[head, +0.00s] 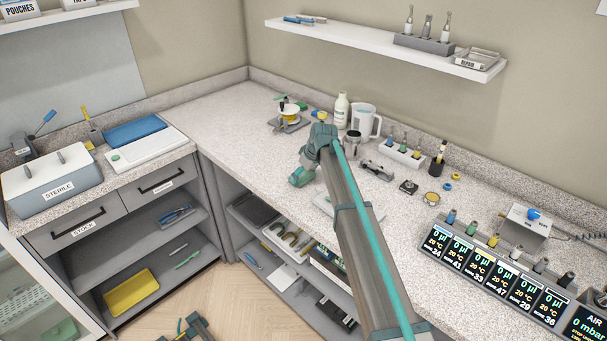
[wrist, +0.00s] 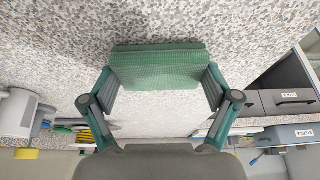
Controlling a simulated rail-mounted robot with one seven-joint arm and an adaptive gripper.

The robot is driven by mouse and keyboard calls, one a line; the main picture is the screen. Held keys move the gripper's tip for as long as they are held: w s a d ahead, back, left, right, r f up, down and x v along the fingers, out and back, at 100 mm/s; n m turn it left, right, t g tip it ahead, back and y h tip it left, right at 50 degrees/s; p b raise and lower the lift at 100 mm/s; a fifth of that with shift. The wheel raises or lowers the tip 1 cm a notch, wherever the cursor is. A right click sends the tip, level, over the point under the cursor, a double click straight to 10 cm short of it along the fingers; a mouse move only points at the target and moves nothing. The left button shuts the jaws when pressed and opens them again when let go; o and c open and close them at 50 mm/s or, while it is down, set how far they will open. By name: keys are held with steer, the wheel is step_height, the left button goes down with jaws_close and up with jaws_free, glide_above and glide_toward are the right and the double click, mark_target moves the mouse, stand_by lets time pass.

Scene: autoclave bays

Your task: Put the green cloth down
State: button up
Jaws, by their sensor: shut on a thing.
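The green cloth (wrist: 158,66) is a folded, ribbed block in the wrist view. My gripper (wrist: 160,83) is shut on it, one finger at each side. The speckled worktop (wrist: 60,40) lies behind the cloth; I cannot tell whether the cloth touches it. In the head view my arm reaches over the worktop (head: 240,125).
A vial rack (head: 400,157) and a display row (head: 495,272) lie to the right. The sterile box (head: 52,182) is left. Worktop left of the spool is clear.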

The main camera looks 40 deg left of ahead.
steer(key=shift+f, duration=0.15)
steer(key=o, duration=0.9)
steer(key=shift+c, duration=0.2)
steer(key=b+v, duration=0.3)
steer(key=v, duration=0.9)
